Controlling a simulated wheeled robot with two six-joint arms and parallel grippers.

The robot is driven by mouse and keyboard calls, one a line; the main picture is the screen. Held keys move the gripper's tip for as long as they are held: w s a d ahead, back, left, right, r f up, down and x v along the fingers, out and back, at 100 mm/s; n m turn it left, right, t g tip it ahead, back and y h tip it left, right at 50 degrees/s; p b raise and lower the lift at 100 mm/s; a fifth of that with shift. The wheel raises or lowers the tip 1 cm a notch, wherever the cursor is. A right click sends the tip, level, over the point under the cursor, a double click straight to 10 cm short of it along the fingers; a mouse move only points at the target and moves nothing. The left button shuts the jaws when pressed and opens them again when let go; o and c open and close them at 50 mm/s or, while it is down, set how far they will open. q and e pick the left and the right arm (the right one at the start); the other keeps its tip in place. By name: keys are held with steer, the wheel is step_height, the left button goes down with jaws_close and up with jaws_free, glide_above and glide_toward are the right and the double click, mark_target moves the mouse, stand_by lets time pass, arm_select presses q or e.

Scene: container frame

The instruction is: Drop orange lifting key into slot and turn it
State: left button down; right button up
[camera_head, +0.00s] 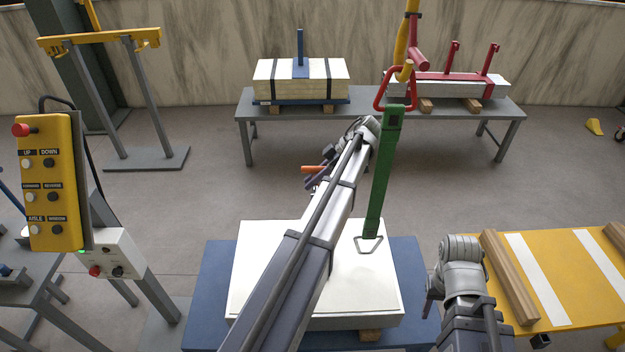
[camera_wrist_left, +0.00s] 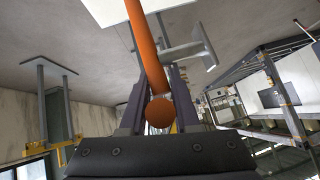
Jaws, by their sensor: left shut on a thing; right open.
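My left gripper (camera_head: 318,180) is shut on the orange lifting key (camera_head: 312,169), above the floor between the white block and the rear bench. In the left wrist view the key (camera_wrist_left: 148,50) is an orange rod with a round end, held between the fingers (camera_wrist_left: 160,100). A large white block (camera_head: 262,255) lies on a blue base (camera_head: 212,285) in front, partly hidden by my left arm. I cannot make out a slot in either view. My right gripper (camera_head: 432,296) is open and empty, right of the blue base.
A green strap (camera_head: 381,180) hangs from a red link (camera_head: 382,92) on a yellow hook (camera_head: 405,70), its metal ring (camera_head: 369,244) over the block. A yellow control pendant (camera_head: 50,180) is left. A grey bench (camera_head: 365,106) is behind; a yellow table (camera_head: 560,265) is right.

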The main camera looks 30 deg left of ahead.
mark_target(314, 170)
arm_select(q)
steer(key=shift+r+p, duration=1.45)
steer(key=shift+r, duration=0.25)
arm_select(e)
steer(key=shift+r, duration=1.65)
steer(key=shift+s, duration=0.1)
